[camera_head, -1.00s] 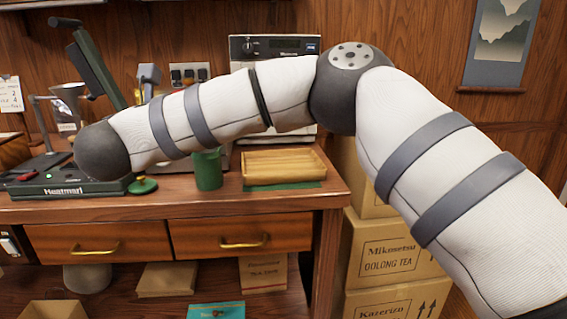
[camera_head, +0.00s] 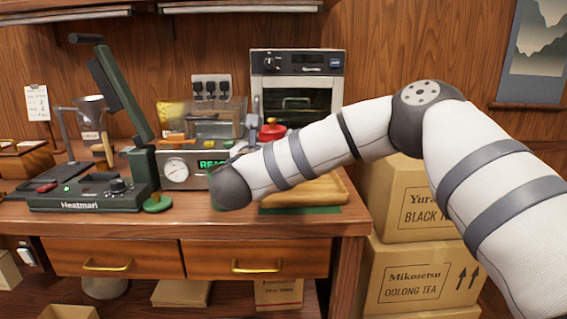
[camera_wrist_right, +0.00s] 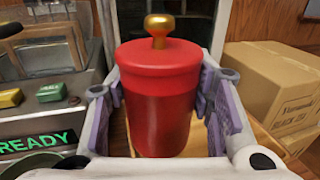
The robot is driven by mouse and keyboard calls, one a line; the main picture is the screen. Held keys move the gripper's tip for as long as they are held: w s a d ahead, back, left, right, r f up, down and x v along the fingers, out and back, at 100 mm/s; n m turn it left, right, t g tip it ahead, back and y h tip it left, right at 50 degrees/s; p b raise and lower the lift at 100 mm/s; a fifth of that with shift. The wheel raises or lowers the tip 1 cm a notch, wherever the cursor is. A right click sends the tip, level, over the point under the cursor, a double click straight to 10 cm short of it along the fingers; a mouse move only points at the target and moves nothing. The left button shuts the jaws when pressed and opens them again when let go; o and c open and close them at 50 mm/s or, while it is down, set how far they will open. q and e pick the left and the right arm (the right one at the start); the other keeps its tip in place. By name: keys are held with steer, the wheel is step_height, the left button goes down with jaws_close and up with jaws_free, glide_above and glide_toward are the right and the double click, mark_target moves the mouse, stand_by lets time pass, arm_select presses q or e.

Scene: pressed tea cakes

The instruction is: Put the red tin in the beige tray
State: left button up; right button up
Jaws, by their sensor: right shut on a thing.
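The red tin (camera_wrist_right: 160,100) has a red lid and a gold knob. It is upright in the right wrist view. My right gripper (camera_wrist_right: 162,105) is shut on its sides. In the head view, only a little red of the tin (camera_head: 271,131) shows above my right forearm, which hides most of the gripper. The beige tray (camera_head: 325,187) lies on the bench, partly behind that forearm. In the right wrist view, part of the tray (camera_wrist_right: 200,146) shows below and behind the tin. I cannot tell the height of the tin above it. My left gripper is not in view.
The Heatmari press (camera_head: 85,197) and a machine with a gauge and green display (camera_head: 177,170) stand left of the tray. An oven (camera_head: 297,85) stands behind it. Cartons (camera_head: 420,270) are stacked right of the bench.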

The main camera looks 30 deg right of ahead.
steer(key=d+f, duration=0.1)
steer(key=f, duration=0.2)
steer(key=d+f, duration=0.1)
steer(key=f, duration=0.1)
steer(key=shift+d+f, duration=0.15)
steer(key=shift+d, duration=0.15)
steer(key=shift+f, duration=0.3)
steer(key=shift+f, duration=0.1)
steer(key=o, duration=1.2)
steer(key=shift+f, duration=0.1)
steer(key=shift+o, duration=0.2)
